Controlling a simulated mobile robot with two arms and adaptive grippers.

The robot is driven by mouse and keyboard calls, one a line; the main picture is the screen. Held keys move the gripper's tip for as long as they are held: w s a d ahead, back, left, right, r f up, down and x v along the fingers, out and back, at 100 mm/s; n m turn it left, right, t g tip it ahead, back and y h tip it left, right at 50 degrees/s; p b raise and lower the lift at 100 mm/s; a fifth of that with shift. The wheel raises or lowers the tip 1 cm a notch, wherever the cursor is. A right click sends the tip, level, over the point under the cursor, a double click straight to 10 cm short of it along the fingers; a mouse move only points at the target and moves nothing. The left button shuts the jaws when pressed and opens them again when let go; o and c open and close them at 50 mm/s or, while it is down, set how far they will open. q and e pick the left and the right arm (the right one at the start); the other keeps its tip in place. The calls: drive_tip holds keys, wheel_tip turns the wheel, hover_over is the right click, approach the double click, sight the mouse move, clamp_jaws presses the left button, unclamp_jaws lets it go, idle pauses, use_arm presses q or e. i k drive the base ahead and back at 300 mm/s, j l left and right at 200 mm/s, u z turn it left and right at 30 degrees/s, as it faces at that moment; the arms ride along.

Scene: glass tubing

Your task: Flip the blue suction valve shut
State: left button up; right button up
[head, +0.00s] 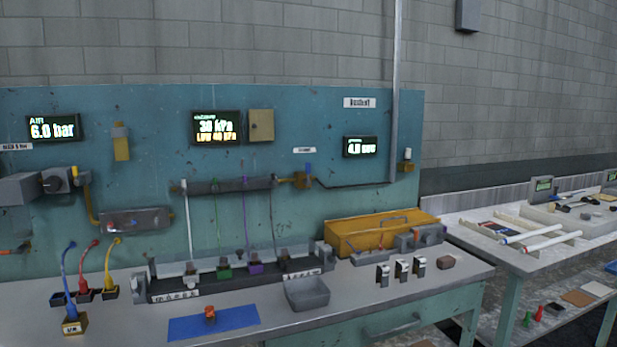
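A brass valve (301,181) sits on the teal back panel, at the right end of a dark horizontal manifold tube (230,186). A small blue lever (308,168) stands upright on it, and a thin dark line runs from it to the right. A small white label is above it, too small to read. Neither of my grippers shows in the head view.
The teal panel (330,115) carries lit displays. Below it, the grey bench holds a black rack (205,282), a grey bin (307,293), a yellow tray (365,236), a blue mat (188,328) and coloured hoses at left. Another table (510,255) stands at right.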

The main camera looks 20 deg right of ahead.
sight(306, 181)
drive_tip(key=i+l+u, duration=0.1)
drive_tip(key=l, duration=0.3)
drive_tip(key=i+l+u, duration=0.1)
drive_tip(key=l, duration=0.35)
drive_tip(key=i+l+u, duration=0.1)
drive_tip(key=i+l, duration=0.15)
drive_tip(key=l, duration=0.2)
drive_tip(key=i+l+u, duration=0.15)
drive_tip(key=l, duration=0.25)
drive_tip(key=i+l+u, duration=0.1)
drive_tip(key=l, duration=0.35)
